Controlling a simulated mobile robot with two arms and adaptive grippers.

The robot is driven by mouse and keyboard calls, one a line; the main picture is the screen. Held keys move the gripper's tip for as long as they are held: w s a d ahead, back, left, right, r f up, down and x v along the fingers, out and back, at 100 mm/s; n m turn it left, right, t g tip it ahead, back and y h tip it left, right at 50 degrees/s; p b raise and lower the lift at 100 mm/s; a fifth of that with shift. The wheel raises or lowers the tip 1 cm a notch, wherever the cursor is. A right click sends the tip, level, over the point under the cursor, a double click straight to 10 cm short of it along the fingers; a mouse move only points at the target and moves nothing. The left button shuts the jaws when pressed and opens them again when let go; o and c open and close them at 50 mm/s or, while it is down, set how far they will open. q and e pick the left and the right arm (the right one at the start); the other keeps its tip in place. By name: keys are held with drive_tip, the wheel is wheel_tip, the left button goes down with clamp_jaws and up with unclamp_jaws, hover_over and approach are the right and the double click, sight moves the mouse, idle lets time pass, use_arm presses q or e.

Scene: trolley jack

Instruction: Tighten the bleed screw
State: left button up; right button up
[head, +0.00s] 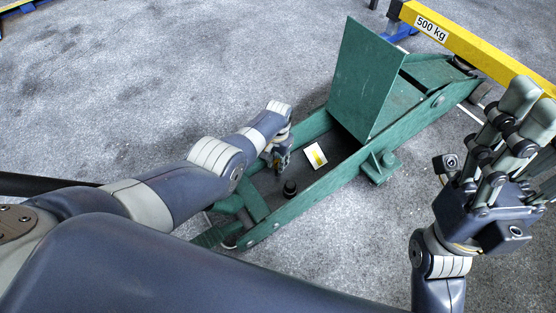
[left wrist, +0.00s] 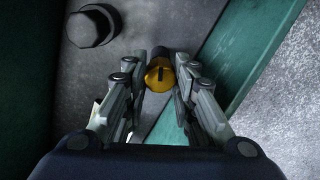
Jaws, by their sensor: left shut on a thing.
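The bleed screw (left wrist: 160,76) is a yellow round head with a dark slot, seen in the left wrist view inside the green trolley jack (head: 316,193). My left gripper (head: 279,160) reaches down into the jack's open frame. In the left wrist view its fingers (left wrist: 163,72) close on the screw from both sides. In the head view the screw is hidden by the gripper. My right gripper (head: 497,135) is raised at the right with its fingers extended and apart, empty.
A short black cylinder (head: 290,188) stands in the jack frame near my left gripper; it also shows in the left wrist view (left wrist: 92,27). A white-and-yellow label (head: 315,156) lies beyond it. An upright green plate (head: 365,80) and a yellow beam (head: 480,48) stand behind. Grey floor is clear at left.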

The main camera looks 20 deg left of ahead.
use_arm(q)
drive_tip(key=m, duration=0.5)
drive_tip(key=shift+m, duration=0.3)
drive_tip(key=m, duration=1)
drive_tip(key=shift+w+m, duration=0.1)
drive_tip(key=shift+m, duration=0.3)
drive_tip(key=m, duration=0.5)
drive_tip(key=shift+m+b, duration=0.3)
drive_tip(key=o, duration=1.1)
drive_tip(key=shift+c, duration=0.2)
drive_tip(key=shift+r, duration=0.2)
